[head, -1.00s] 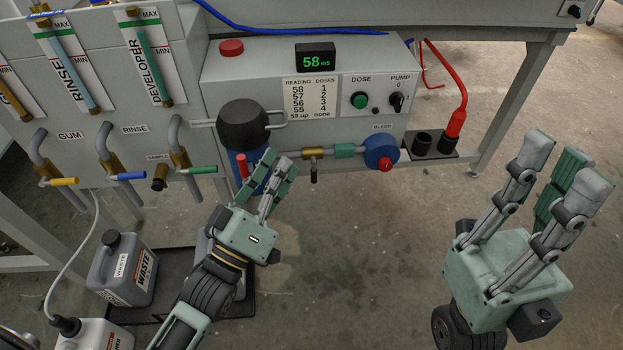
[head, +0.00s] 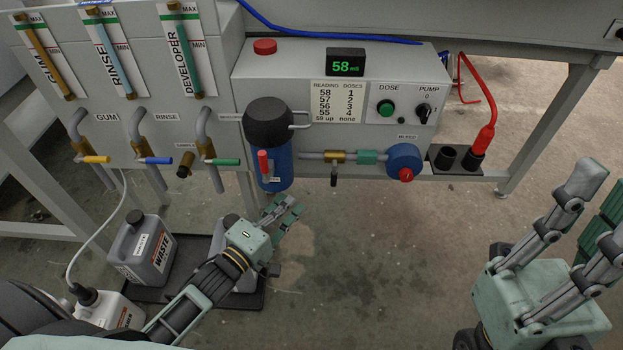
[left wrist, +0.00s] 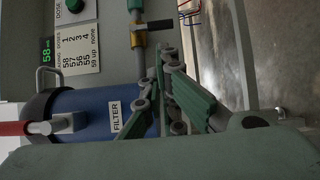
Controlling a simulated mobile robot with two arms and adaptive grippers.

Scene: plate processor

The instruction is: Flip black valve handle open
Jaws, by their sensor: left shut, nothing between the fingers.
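The black valve handle (head: 333,180) hangs straight down from a brass valve (head: 335,157) on the pipe between the blue filter and the round blue meter. In the left wrist view the handle (left wrist: 160,25) sticks out sideways from the brass valve (left wrist: 139,38). My left gripper (head: 284,206) is shut and empty, below and to the left of the handle and apart from it. Its fingers also show in the left wrist view, in front of the pipe and filter. My right gripper (head: 597,198) is open and empty at the right edge, partly cut off and far from the handle.
The blue filter (head: 277,172) with its red handle (head: 263,164) stands left of the valve. The blue meter (head: 404,159) is to the right. Waste bottles (head: 143,245) stand on a dark floor tray at lower left. Open floor lies below the valve.

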